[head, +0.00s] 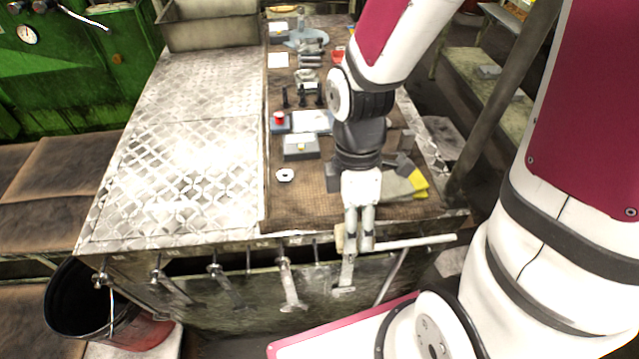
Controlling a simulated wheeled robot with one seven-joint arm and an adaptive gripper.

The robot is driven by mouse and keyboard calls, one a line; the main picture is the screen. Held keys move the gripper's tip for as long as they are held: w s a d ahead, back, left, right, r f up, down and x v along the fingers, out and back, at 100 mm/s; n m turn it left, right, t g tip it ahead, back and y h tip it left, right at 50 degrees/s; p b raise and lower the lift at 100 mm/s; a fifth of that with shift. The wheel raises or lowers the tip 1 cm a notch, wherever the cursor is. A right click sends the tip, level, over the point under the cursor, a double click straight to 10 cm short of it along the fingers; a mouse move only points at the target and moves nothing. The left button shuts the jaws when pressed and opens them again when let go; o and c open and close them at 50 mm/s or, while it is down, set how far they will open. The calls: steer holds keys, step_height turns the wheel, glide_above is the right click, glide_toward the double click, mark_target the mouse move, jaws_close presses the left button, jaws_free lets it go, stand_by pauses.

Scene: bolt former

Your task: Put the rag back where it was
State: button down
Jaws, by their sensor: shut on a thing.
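My gripper (358,238) points down at the front edge of the workbench, its fingers close together. It is shut on a pale thing that the fingers largely hide. A small beige end (339,238) shows left of the fingers, and a long whitish bar (420,241) runs out to the right at the same height; I cannot tell whether they are one piece. A folded grey-beige cloth (398,189), which looks like a rag, lies on the brown mat, right of and behind my gripper. A yellow piece (420,184) lies against it.
The brown mat (300,213) carries small blocks, a white ring (285,175) and a grey box (300,147). Several tools hang along the bench front (290,285). A dark bucket (80,300) stands at lower left. The patterned metal plate (180,160) is clear.

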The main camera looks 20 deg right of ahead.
steer(key=w, duration=0.4)
steer(key=w+f, duration=0.1)
steer(key=w, duration=0.4)
steer(key=w+a, duration=0.1)
steer(key=w, duration=0.3)
steer(key=shift+w+f, duration=0.15)
steer(key=shift+w, duration=0.2)
steer(key=shift+w+x, duration=0.2)
steer(key=shift+x, duration=0.65)
steer(key=shift+w+x, duration=0.2)
steer(key=shift+x, duration=0.65)
steer(key=shift+f, duration=0.15)
steer(key=c, duration=0.9)
jaws_free()
